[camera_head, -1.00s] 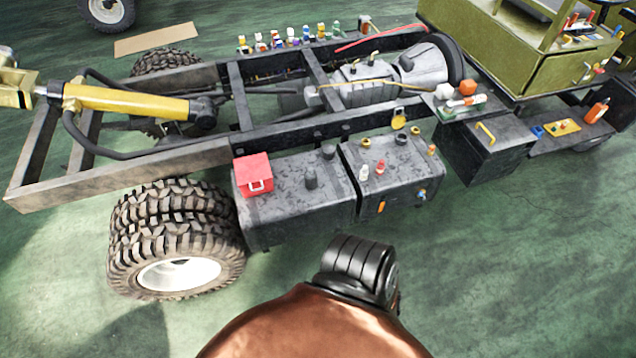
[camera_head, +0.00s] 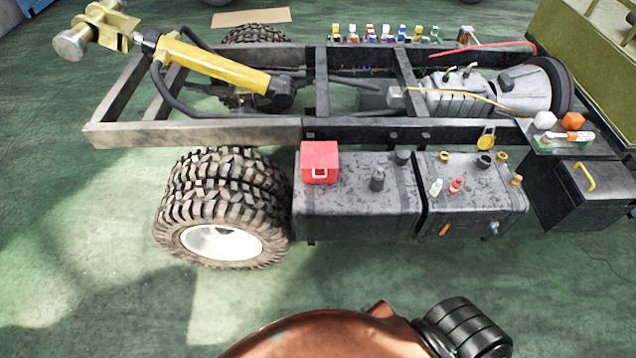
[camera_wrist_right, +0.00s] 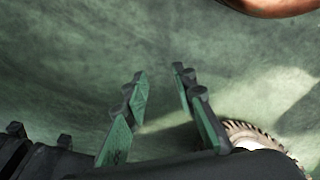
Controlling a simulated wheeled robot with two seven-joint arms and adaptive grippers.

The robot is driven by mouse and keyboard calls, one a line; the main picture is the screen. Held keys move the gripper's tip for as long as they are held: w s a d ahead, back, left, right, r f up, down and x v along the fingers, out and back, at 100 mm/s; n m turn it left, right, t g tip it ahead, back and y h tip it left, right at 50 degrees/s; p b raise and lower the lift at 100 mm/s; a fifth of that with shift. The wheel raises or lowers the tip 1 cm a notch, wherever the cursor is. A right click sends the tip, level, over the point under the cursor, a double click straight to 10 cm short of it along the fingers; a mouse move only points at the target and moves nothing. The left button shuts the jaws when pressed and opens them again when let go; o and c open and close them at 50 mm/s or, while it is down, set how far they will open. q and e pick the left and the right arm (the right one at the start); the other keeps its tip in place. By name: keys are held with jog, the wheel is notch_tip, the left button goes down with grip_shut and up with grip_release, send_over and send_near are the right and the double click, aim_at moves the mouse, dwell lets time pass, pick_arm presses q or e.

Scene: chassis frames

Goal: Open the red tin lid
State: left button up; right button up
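The red tin (camera_head: 320,160) sits on the left end of the black tank (camera_head: 358,205) in the head view. Its lid is down, and a pale latch or handle shows on its front. My right gripper (camera_wrist_right: 158,75) shows in the right wrist view with its two fingers apart and nothing between them, above the green floor. It is away from the tin, which is not in the wrist view. My left gripper is in neither view.
A big double tyre (camera_head: 225,205) stands left of the tank. A second black tank (camera_head: 470,195) with small bottles and caps stands to the right. The chassis rail (camera_head: 200,132) runs behind. The green floor (camera_head: 120,310) in front is clear.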

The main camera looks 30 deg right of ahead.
jog(key=w+d+r+b, duration=0.1)
jog(key=w+r+b, duration=0.35)
jog(key=r, duration=0.65)
jog(key=n+t+h+b, duration=0.2)
jog(key=n+t+b, duration=0.2)
jog(key=n+t, duration=1.3)
send_near(319, 177)
jog(key=w, duration=0.1)
jog(key=w+f, duration=0.1)
jog(key=w, duration=0.1)
jog(key=shift+d+m+t, duration=0.15)
jog(key=shift+m+t, duration=0.25)
jog(key=shift+w+d+r+h, duration=0.1)
jog(key=shift+w+r+h, duration=0.05)
jog(key=shift+w+h, duration=0.2)
jog(key=b+x, duration=0.1)
jog(key=x, duration=0.5)
jog(key=shift+w+d, duration=0.1)
jog(key=shift+w, duration=0.25)
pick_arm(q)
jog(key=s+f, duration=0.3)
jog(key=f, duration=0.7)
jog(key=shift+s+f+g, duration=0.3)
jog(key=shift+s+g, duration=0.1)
pick_arm(e)
jog(key=shift+r, duration=0.1)
